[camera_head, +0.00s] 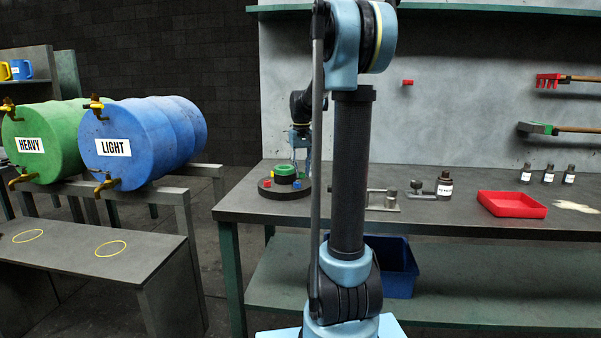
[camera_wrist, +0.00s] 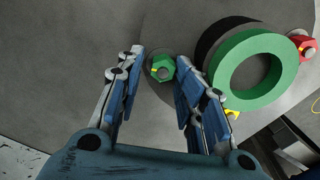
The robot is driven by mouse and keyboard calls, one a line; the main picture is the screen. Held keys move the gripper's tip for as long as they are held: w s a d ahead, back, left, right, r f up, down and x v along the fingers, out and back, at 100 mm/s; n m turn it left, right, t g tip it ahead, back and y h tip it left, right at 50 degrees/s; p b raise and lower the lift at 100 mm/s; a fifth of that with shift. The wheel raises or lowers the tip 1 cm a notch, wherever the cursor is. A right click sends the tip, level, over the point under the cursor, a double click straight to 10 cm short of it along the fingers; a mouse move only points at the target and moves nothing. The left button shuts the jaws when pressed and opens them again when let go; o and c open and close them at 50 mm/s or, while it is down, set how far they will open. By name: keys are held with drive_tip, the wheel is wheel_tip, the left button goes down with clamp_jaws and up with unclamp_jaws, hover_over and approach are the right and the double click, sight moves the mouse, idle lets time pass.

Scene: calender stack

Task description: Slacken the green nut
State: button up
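The green nut (camera_wrist: 162,68) is a small hex nut with a yellow mark, on the rim of a round grey disc (camera_wrist: 195,110) in the wrist view. My gripper (camera_wrist: 159,58) is open. Its two fingers stand on either side of the nut, the right one very close to it; I cannot tell whether it touches. A thick green ring (camera_wrist: 283,85) on a black ring lies right of the nut. In the head view my gripper (camera_head: 301,147) is over the disc (camera_head: 285,194) at the bench's left end. I cannot make out the green nut there.
A red nut (camera_wrist: 304,42) and a partly hidden yellow one (camera_wrist: 231,114) sit around the rings. The bench (camera_head: 450,216) also bears metal fixtures (camera_head: 384,204), a dark bottle (camera_head: 445,185) and a red tray (camera_head: 511,204).

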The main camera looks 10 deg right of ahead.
drive_tip(key=shift+s+a, duration=0.1)
drive_tip(key=shift+r, duration=3.95)
